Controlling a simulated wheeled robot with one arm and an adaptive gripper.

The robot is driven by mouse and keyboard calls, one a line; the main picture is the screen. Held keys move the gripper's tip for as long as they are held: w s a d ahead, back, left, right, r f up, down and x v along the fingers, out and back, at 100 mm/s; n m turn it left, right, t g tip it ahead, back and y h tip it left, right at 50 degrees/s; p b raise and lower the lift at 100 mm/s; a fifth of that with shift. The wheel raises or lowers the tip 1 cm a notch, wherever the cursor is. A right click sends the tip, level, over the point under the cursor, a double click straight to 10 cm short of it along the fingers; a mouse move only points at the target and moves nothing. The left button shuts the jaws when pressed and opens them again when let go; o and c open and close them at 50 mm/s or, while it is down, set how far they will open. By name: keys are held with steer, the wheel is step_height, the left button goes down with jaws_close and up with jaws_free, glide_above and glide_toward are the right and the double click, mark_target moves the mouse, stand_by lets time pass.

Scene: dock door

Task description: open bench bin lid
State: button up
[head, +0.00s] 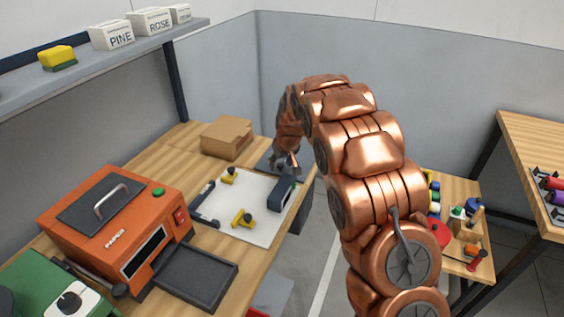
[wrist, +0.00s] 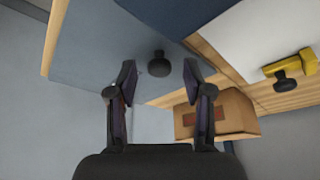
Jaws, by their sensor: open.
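A flat blue-grey lid-like panel (wrist: 95,45) with a round dark knob (wrist: 159,65) fills the upper part of the wrist view. In the head view the blue-grey panel (head: 266,159) shows at the bench's far right edge, partly hidden by my arm. My gripper (wrist: 161,80) is open, with one finger on each side of the knob in the picture. I cannot tell whether the fingers touch it. In the head view my gripper (head: 286,163) is small and low over the panel. The panel looks flat and closed.
A white board (head: 245,219) with yellow-and-black tools lies in front. An orange PAPER box (head: 120,225) with a handled lid stands at left. A shelf (head: 100,62) hangs above.

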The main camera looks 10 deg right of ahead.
steer(key=shift+c, duration=0.4)
jaws_close()
